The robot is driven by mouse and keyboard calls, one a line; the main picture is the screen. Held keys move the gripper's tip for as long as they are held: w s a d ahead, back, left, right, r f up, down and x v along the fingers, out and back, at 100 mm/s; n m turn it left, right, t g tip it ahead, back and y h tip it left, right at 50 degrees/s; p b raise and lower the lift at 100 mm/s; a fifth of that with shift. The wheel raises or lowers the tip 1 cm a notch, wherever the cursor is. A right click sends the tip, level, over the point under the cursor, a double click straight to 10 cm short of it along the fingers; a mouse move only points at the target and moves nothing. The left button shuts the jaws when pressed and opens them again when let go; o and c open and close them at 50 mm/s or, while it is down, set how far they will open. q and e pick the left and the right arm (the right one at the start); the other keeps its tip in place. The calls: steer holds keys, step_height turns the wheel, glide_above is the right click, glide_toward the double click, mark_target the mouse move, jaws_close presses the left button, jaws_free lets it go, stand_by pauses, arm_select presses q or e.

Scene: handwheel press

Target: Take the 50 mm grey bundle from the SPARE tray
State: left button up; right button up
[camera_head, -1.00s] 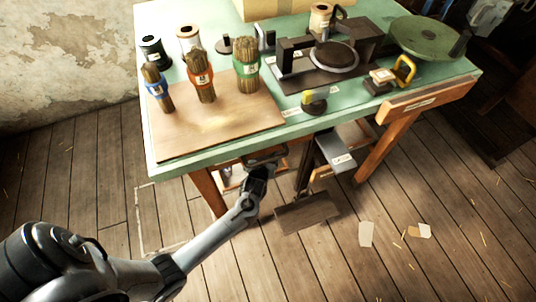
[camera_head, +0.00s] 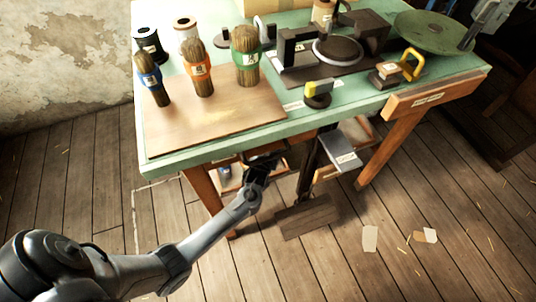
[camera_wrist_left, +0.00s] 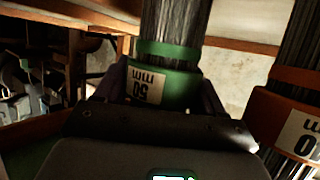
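In the left wrist view a bundle of grey bristles with a green band (camera_wrist_left: 178,88) stands between the fingers of my left gripper (camera_wrist_left: 155,95). Its white label reads 50 mm, upside down in this view. One dark finger is on each side of the band; I cannot tell whether they press on it. In the head view my left gripper (camera_head: 262,160) is under the front edge of the table, partly shaded, and the bundle cannot be made out there. The SPARE tray's label is not readable. My right gripper is not in view.
A second bundle with an orange-red band (camera_wrist_left: 290,125) stands close on the right in the wrist view. The green table (camera_head: 210,152) overhangs my gripper. On it stand bundles with blue (camera_head: 150,80), orange (camera_head: 198,70) and green (camera_head: 246,57) bands. A dark pedal (camera_head: 308,216) lies below.

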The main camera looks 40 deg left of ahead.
arm_select(q)
steer(key=c, duration=0.3)
steer(key=shift+r, duration=0.1)
